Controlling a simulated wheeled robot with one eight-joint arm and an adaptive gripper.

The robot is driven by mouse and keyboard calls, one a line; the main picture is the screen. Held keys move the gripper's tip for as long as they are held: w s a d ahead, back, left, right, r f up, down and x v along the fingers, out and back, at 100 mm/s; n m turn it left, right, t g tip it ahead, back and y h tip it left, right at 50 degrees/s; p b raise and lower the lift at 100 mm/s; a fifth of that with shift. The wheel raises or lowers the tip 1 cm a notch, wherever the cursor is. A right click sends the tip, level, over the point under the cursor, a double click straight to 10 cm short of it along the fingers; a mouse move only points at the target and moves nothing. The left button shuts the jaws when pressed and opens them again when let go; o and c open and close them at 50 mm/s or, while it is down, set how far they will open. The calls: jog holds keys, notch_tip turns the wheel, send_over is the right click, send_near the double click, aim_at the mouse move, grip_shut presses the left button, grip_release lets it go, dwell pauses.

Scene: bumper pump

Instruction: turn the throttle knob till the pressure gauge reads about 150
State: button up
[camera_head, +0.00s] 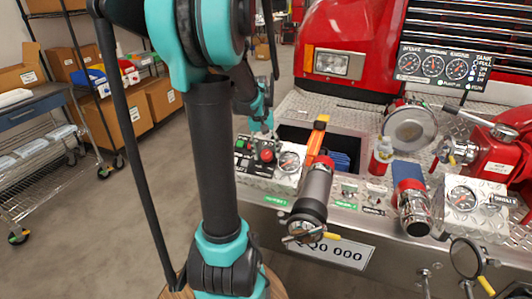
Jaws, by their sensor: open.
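A silvery control box (258,181) stands on the left end of the diamond-plate bumper. I cannot read which knob is labelled throttle. A second box with a gauge (462,198) sits at the right. My gripper (263,129) is small in view, pointing down just above and behind the red knob. It is open and appears empty. I cannot tell whether its fingertips touch the knob.
Nozzles (313,193), (411,203), an orange-handled tool (318,136) and a red bottle (381,156) crowd the bumper beside the box. A gauge panel (444,66) stands behind at right. Shelves with boxes (118,104) are at left; the floor between is clear.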

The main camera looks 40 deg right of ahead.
aim_at(268, 154)
jog(key=shift+f, duration=0.15)
jog(key=shift+c, duration=0.3)
jog(key=c, duration=1.1)
jog(key=shift+s+d+m+t+y, duration=0.15)
jog(key=shift+m+t+y, duration=0.25)
jog(key=shift+m, duration=0.7)
jog(key=shift+m+t, duration=0.5)
jog(key=shift+m, duration=0.2)
jog(key=o, duration=1.2)
jog(key=shift+c, duration=0.2)
notch_tip(268, 154, up, 12)
jog(key=shift+s, duration=0.3)
